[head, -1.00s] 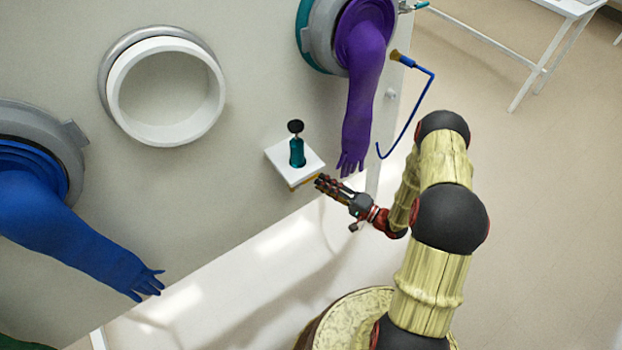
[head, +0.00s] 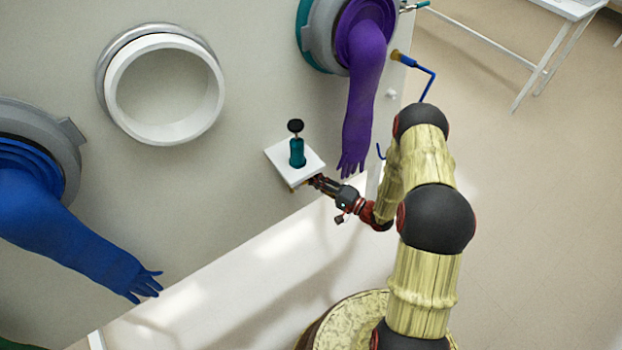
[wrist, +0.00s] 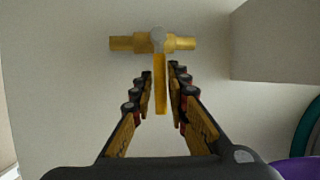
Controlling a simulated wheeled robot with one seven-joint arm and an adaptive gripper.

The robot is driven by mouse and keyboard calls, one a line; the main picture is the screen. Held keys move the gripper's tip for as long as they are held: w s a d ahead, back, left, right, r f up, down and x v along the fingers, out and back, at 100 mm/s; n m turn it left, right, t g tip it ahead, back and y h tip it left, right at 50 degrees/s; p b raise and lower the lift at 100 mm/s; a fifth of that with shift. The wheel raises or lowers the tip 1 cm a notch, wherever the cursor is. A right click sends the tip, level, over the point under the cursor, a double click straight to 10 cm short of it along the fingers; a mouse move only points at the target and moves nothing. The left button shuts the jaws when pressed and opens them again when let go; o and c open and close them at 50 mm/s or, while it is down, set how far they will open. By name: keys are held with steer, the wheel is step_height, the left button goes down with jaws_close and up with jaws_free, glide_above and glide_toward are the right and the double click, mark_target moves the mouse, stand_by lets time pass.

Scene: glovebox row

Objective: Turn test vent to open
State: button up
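The test vent looks like a brass valve (wrist: 125,43) in the wrist view, with a short horizontal body and a round grey hub. Its yellow lever (wrist: 161,90) hangs from the hub, pointing down in the picture. My gripper (wrist: 162,73) is open, with its two fingers on either side of the lever and a gap showing on both sides. In the head view my gripper (head: 314,181) is at the underside of a small white shelf on the wall, which hides most of the valve.
The white shelf (head: 278,153) carries a teal bottle-like item (head: 297,152) with a black knob, just above my gripper. A purple glove (head: 362,100) hangs close to its right. A blue bent rod (head: 430,80) stands behind my arm. A blue glove (head: 70,240) hangs at left.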

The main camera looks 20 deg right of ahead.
jaws_close()
stand_by(0.5)
steer(key=shift+r+n, duration=0.1)
steer(key=shift+n, duration=0.2)
steer(key=shift+r+n+g+p, duration=0.35)
steer(key=shift+r+n, duration=0.2)
steer(key=shift+n, duration=0.35)
steer(key=n, duration=0.1)
steer(key=r+n+g+h, duration=0.1)
steer(key=n, duration=0.1)
steer(key=shift+a+r+g, duration=0.25)
steer(key=shift+a+r, duration=0.05)
steer(key=shift+a, duration=0.1)
steer(key=n, duration=0.1)
steer(key=r+n+b, duration=0.1)
steer(key=shift+a+n+g+h, duration=0.3)
steer(key=shift+a+g+h, duration=0.1)
steer(key=shift+s+a+r+n+h+b, duration=0.15)
steer(key=shift+a+r+n+h+b, duration=0.2)
steer(key=shift+n+b, duration=0.4)
steer(key=shift+s+a+r+n+h+b, duration=0.1)
steer(key=shift+a+n+h+b, duration=0.3)
steer(key=shift+n+b, duration=0.35)
steer(key=shift+g, duration=0.3)
steer(key=shift+o, duration=2.1)
jaws_free()
steer(key=shift+r, duration=0.15)
